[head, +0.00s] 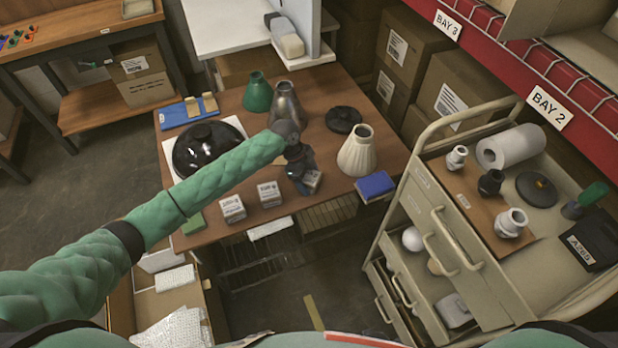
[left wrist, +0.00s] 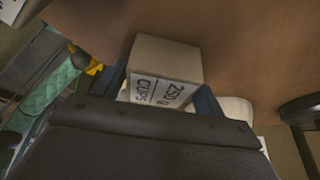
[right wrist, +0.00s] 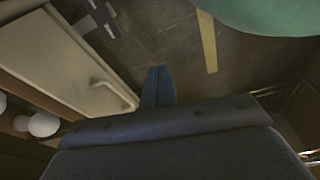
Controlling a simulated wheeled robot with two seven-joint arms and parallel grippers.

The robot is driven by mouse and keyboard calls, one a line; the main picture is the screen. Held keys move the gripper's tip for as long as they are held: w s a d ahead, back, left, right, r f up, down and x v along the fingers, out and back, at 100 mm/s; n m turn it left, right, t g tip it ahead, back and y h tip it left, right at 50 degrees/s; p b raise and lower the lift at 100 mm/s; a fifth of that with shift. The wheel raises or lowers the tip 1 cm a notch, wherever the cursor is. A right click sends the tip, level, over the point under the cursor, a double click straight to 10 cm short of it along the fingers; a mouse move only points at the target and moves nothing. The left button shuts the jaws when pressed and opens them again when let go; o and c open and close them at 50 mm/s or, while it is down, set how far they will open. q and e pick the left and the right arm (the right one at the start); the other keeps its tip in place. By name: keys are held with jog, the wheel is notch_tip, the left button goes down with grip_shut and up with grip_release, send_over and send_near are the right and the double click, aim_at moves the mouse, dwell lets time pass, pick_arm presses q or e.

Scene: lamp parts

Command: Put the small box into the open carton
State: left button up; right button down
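The small box (head: 313,180), pale with a label, is at the table's front edge in the head view. In the left wrist view the small box (left wrist: 165,75) sits between the fingers, its lettering facing the camera. My left gripper (head: 302,172) has its fingers close along both sides of it; whether they press on it is unclear. Whether the box touches the table is unclear too. The open carton (head: 196,297) stands low at the lower left, with white packing and a white box inside. My right gripper (right wrist: 158,86) is shut and empty.
Two similar boxes (head: 232,208) (head: 270,194) stand left of the gripper on the table (head: 225,110). A cream shade (head: 357,152) and a blue box (head: 375,186) are to the right. A drawer trolley (head: 450,225) stands at right. A wire rack (head: 262,257) hangs below the table edge.

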pick_arm(q)
jog(key=shift+o, duration=0.8)
pick_arm(e)
jog(key=shift+d, duration=0.1)
pick_arm(q)
jog(key=shift+r, duration=0.15)
jog(key=shift+w+a+r, duration=0.15)
jog(key=shift+r, duration=0.15)
jog(key=b+v, duration=0.3)
jog(key=v, duration=0.8)
jog(key=shift+b, duration=0.4)
pick_arm(e)
jog(key=w+a+r, duration=0.3)
jog(key=r, duration=0.4)
pick_arm(q)
jog(key=shift+r, duration=0.1)
pick_arm(e)
jog(key=shift+g, duration=0.3)
